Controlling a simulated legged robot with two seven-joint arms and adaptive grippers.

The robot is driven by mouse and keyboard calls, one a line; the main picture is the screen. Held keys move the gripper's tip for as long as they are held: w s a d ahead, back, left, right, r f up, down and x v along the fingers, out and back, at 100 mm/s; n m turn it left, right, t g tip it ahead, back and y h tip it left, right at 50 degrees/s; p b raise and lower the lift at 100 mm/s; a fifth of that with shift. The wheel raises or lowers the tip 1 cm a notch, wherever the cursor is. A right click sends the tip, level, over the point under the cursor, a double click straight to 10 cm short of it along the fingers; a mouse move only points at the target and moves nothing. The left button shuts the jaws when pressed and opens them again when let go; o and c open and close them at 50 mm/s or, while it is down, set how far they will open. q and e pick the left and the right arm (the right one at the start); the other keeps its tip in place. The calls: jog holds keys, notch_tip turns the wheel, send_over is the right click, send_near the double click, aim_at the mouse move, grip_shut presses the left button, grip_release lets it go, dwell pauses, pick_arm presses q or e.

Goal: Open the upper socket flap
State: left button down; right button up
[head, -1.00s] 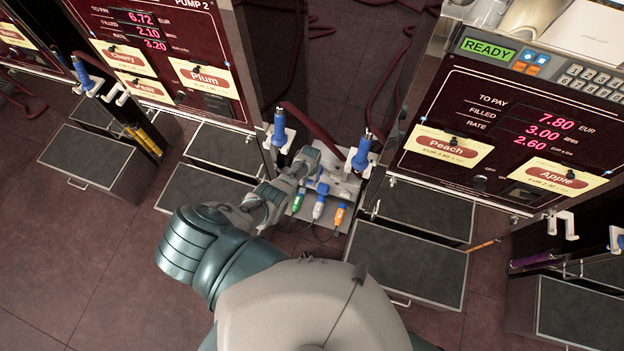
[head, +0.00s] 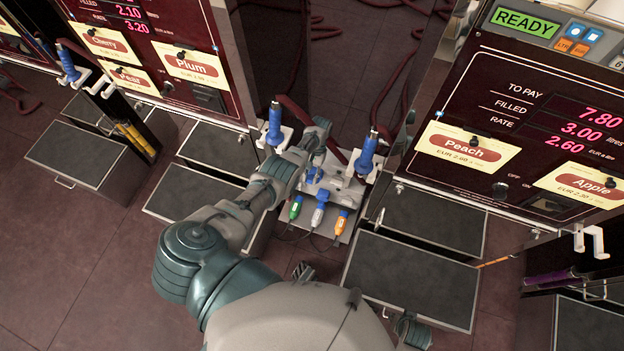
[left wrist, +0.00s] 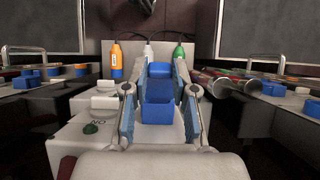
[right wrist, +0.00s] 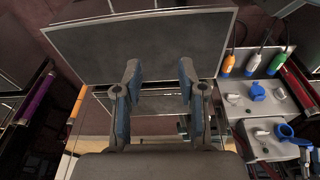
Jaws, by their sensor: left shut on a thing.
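The grey socket unit (head: 345,190) stands low between two pumps. In the left wrist view, a blue flap (left wrist: 158,114) on the nearer, upper socket lies between the fingers of my left gripper (left wrist: 160,88), which is shut on it. Another blue flap (left wrist: 159,69) lies beyond, toward the plugs. In the head view, my left gripper (head: 314,160) reaches down over the unit and partly hides the upper socket. The right wrist view also shows the lower flap (right wrist: 257,92) and a blue ring-like part (right wrist: 284,131) at the upper socket. My right gripper (right wrist: 160,78) is open and empty.
Green (head: 296,207), white-blue (head: 318,213) and orange (head: 341,222) plugs lie at the unit's front edge. Blue nozzles (head: 275,125) (head: 366,155) hang on both sides. Grey trays (head: 412,278) flank the unit.

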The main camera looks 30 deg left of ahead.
pick_arm(q)
jog(key=shift+w+r+g+b, duration=0.2)
jog(key=shift+w+g+b, duration=0.35)
jog(key=shift+b, duration=0.45)
pick_arm(e)
notch_tip(320, 180, up, 8)
jog(key=shift+s+d+f, duration=0.15)
jog(key=shift+s+f, duration=0.05)
jog(key=shift+s, duration=0.05)
pick_arm(q)
jog(key=c, duration=1)
grip_release()
jog(key=shift+c, duration=0.2)
jog(key=shift+o, duration=0.6)
jog(key=shift+w+a+f, duration=0.1)
jog(key=shift+a+f, duration=0.05)
jog(key=shift+f, duration=0.05)
pick_arm(e)
jog(key=shift+w, duration=0.2)
pick_arm(q)
jog(key=shift+r, duration=0.1)
pick_arm(e)
jog(key=shift+s, duration=0.15)
pick_arm(q)
jog(key=shift+r, duration=0.15)
